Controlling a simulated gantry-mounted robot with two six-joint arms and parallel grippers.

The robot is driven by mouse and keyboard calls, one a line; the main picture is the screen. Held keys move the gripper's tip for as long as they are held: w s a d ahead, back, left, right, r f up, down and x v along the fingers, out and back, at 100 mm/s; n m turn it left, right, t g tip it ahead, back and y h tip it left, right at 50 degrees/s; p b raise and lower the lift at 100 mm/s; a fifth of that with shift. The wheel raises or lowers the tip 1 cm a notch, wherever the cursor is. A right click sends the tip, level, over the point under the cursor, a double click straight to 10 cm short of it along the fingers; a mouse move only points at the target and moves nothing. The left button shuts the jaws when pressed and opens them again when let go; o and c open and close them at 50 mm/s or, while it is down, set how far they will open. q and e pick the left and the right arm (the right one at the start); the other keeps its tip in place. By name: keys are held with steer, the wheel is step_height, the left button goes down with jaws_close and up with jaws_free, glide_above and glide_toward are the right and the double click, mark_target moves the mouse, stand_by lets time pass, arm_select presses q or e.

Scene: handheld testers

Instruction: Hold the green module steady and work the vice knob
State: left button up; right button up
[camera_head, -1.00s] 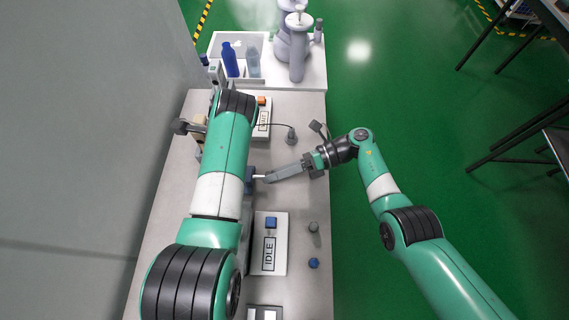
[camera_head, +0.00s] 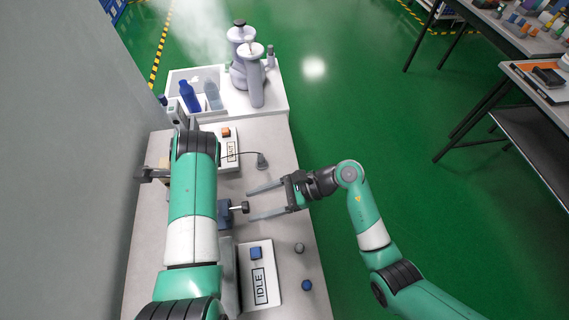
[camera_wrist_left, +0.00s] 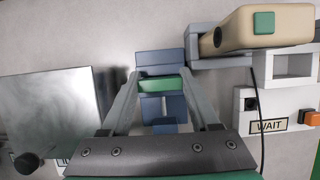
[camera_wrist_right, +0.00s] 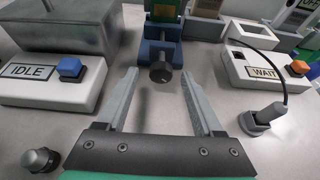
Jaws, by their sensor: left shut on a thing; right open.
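The blue vice (camera_head: 226,213) stands at the middle of the bench, and its black-ended knob (camera_head: 244,207) points right. The green module (camera_wrist_left: 160,83) sits in the vice; its edge also shows at the top of the right wrist view (camera_wrist_right: 163,8). My left gripper (camera_wrist_left: 162,82) is shut on the green module, with one finger on each side; my arm hides it in the head view. My right gripper (camera_head: 251,204) is open, its fingers wide apart on either side of the knob (camera_wrist_right: 160,73). Gaps show between the fingers and the knob.
An IDLE box (camera_head: 262,280) with a blue button and a WAIT box (camera_wrist_right: 264,72) with an orange button flank the vice. A cable plug (camera_wrist_right: 262,118) and a grey knob-like piece (camera_wrist_right: 40,161) stand nearby. A white tray (camera_head: 275,98) with bottles is at the back.

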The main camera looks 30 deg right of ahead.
steer(key=v, duration=1)
steer(key=shift+w+d+r, duration=0.1)
steer(key=shift+w+d, duration=0.05)
steer(key=w+d+r+m+g, duration=0.1)
steer(key=w+d, duration=0.1)
steer(key=w, duration=0.3)
steer(key=shift+d+r+m+g+y, duration=0.2)
steer(key=shift+r+m+g+y, duration=0.1)
steer(key=shift+m, duration=0.1)
steer(key=shift+w, duration=0.15)
steer(key=shift+t, duration=0.6)
steer(key=s, duration=0.1)
steer(key=s+a+f, duration=0.1)
steer(key=s, duration=0.1)
steer(key=s+a+f, duration=0.1)
steer(key=s, duration=0.1)
steer(key=shift+s+a, duration=0.15)
steer(key=shift+s, duration=0.05)
steer(key=x, duration=1.2)
steer(key=shift+w+f, duration=0.1)
steer(key=shift+f, duration=0.1)
jaws_close()
